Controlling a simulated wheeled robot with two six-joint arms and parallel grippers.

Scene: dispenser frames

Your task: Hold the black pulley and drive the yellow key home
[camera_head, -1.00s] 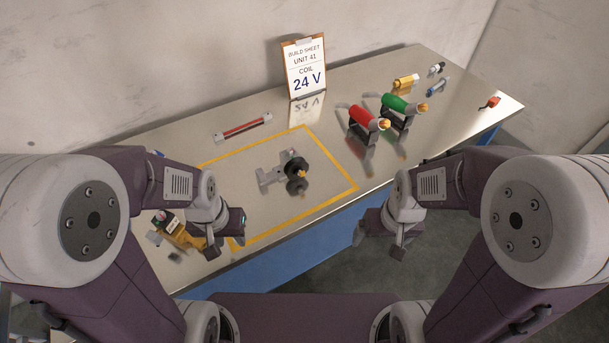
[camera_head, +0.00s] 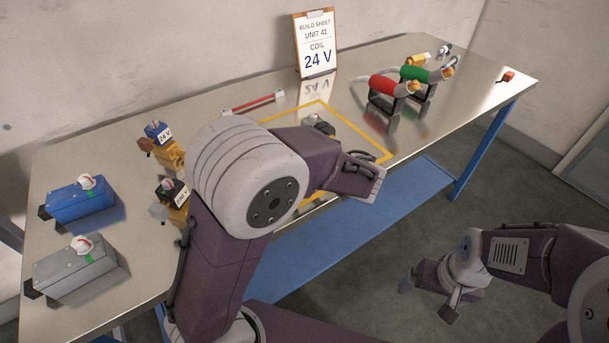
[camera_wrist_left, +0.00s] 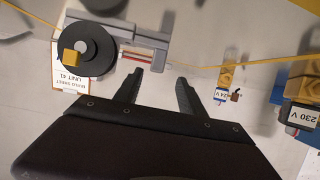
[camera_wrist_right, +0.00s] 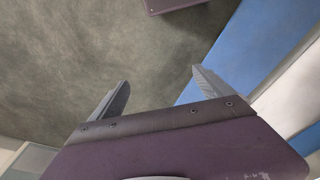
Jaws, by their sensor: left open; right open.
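The black pulley (camera_wrist_left: 102,45) shows in the left wrist view as a round disc on a grey shaft block (camera_wrist_left: 146,27). The yellow key (camera_wrist_left: 71,58) sticks out at the pulley's hub, on the side toward the camera. My left gripper (camera_wrist_left: 158,77) is open and empty, with its fingers apart from the pulley, to its right in that view. In the head view my left arm hides most of the pulley and block; only a small dark and grey top (camera_head: 320,124) shows. My right gripper (camera_head: 427,299) is open and empty, off the table over the floor.
Blue (camera_head: 80,204) and grey (camera_head: 80,272) valve-like boxes stand at left, near two coil units marked 24 V (camera_head: 165,140) and 230 V (camera_head: 178,196). A clipboard (camera_head: 316,45) stands behind.

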